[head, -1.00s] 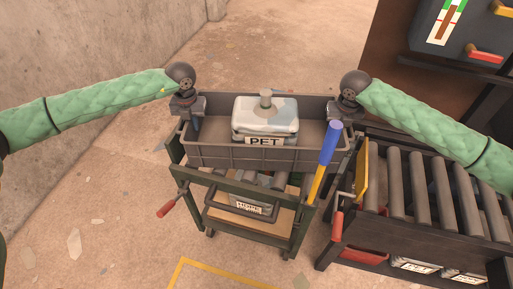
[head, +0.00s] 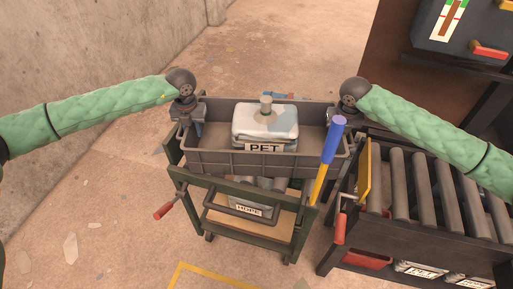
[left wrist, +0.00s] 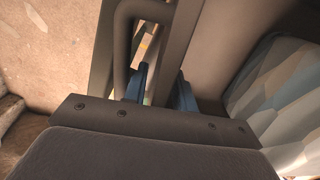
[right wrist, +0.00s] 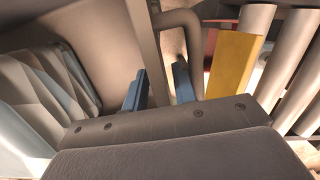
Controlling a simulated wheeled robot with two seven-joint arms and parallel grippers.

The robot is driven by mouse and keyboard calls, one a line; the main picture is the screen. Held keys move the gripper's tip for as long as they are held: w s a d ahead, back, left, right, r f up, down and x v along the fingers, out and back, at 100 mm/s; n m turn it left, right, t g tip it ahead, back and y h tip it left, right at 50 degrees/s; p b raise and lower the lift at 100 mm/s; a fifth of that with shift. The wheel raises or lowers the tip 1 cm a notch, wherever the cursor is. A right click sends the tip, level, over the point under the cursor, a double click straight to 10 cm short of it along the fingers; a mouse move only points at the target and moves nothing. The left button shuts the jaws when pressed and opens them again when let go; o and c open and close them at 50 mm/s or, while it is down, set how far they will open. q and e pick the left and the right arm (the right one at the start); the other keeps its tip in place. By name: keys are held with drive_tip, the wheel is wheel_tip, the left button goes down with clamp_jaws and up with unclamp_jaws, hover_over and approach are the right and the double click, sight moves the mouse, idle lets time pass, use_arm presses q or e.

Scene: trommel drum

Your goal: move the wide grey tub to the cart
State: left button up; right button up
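The wide grey tub (head: 222,163) sits level at the top of the green cart (head: 245,232). It holds a pale block labelled PET (head: 265,126). My left gripper (head: 196,127) is at the tub's left end. In the left wrist view its two blue fingers (left wrist: 162,88) stand apart on either side of the end wall, beside a grey handle loop. My right gripper (head: 340,120) is at the tub's right end. In the right wrist view its fingers (right wrist: 160,85) also straddle the wall with a gap. The contact under the tub is hidden.
A roller conveyor (head: 420,195) with a yellow end plate (head: 364,178) stands close on the right. A blue-and-yellow handle (head: 328,160) rises before the tub's right front corner. A block labelled HDPE (head: 250,209) lies lower in the cart. Floor at left is open.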

use_arm(q)
wheel_tip(320, 180, up, 12)
drive_tip(key=shift+f, duration=0.1)
use_arm(e)
drive_tip(key=r, duration=0.4)
drive_tip(key=s+r, duration=0.1)
drive_tip(key=r, duration=0.6)
drive_tip(key=shift+s+r, duration=0.4)
idle(0.5)
